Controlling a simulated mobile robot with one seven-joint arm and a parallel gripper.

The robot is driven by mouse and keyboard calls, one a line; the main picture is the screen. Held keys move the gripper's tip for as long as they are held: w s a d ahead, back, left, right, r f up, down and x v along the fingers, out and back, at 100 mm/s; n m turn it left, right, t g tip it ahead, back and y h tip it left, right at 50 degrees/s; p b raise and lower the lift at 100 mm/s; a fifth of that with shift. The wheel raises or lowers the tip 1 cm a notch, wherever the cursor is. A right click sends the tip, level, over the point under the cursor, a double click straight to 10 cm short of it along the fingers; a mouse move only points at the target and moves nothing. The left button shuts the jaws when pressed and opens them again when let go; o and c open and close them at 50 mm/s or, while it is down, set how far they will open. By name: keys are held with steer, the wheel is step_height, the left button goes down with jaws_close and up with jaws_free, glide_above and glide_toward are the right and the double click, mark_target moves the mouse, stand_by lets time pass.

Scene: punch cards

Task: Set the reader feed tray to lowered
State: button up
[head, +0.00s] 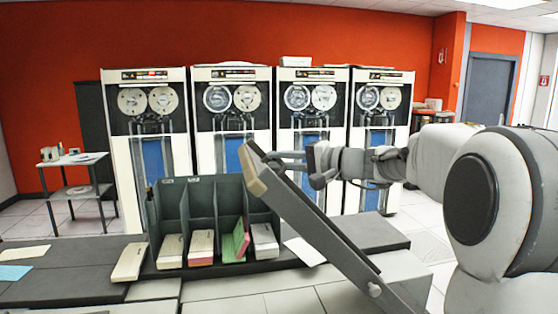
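The reader feed tray (312,222) is a long dark grey panel with a beige block at its upper end. It is tilted up steeply, its upper end at the left and its lower end at a round pivot (374,290) at the lower right. My gripper (282,160) reaches in from the right, its fingers pointing left beside the tray's raised end. The fingers overlap the tray's upper edge in the picture, and I cannot tell whether they touch it. Their gap does not show clearly.
A dark green card rack (203,196) with several card decks stands left of the tray. A loose beige deck (130,262) and paper sheets lie on the grey desk (70,272). A white card (305,251) lies behind the tray. Tape cabinets (232,130) line the back.

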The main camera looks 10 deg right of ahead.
jaws_close()
stand_by(1.1)
